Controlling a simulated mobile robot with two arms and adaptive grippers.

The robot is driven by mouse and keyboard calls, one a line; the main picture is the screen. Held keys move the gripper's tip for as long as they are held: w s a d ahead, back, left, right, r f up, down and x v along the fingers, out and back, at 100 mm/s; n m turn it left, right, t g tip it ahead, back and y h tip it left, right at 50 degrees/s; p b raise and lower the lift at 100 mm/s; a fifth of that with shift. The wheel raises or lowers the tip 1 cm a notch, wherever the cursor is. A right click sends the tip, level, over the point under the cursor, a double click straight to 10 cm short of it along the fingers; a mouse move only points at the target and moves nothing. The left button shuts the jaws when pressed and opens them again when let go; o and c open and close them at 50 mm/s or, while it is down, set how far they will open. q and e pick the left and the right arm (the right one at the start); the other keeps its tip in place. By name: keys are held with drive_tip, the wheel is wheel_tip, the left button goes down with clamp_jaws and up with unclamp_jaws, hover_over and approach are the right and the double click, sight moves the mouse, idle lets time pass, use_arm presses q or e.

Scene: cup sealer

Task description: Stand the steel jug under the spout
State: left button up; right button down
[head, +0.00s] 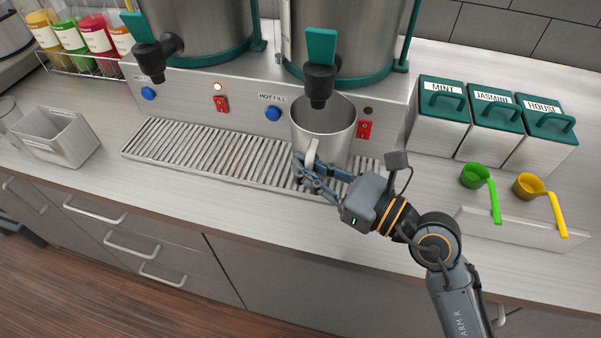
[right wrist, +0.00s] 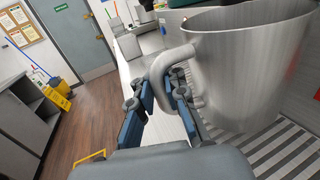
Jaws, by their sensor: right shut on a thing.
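The steel jug (head: 326,137) stands upright at the right-hand spout (head: 320,84), over the ribbed drip tray (head: 215,148). Its open mouth is below the spout's tip. Whether its base touches the tray is hard to tell. My right gripper (head: 308,168) is shut on the jug's handle, which faces the front. In the right wrist view the jug (right wrist: 245,65) fills the upper right, with the fingers around its handle (right wrist: 165,70). My left gripper is not in view.
A second spout (head: 153,68) is at the left. Blue buttons and red switches line the panel. Tea canisters (head: 495,118) and green (head: 476,177) and yellow scoops (head: 529,186) are at the right. A grey bin (head: 65,138) is at the left. The tray's left part is clear.

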drive_tip(key=f, duration=0.3)
drive_tip(key=shift+w+a+f, duration=0.2)
drive_tip(key=shift+w+a, duration=0.1)
drive_tip(key=shift+a, duration=0.05)
drive_tip(key=shift+f+b, duration=0.25)
drive_tip(key=shift+b, duration=0.1)
drive_tip(key=c, duration=1.3)
unclamp_jaws()
drive_tip(key=shift+c, duration=0.2)
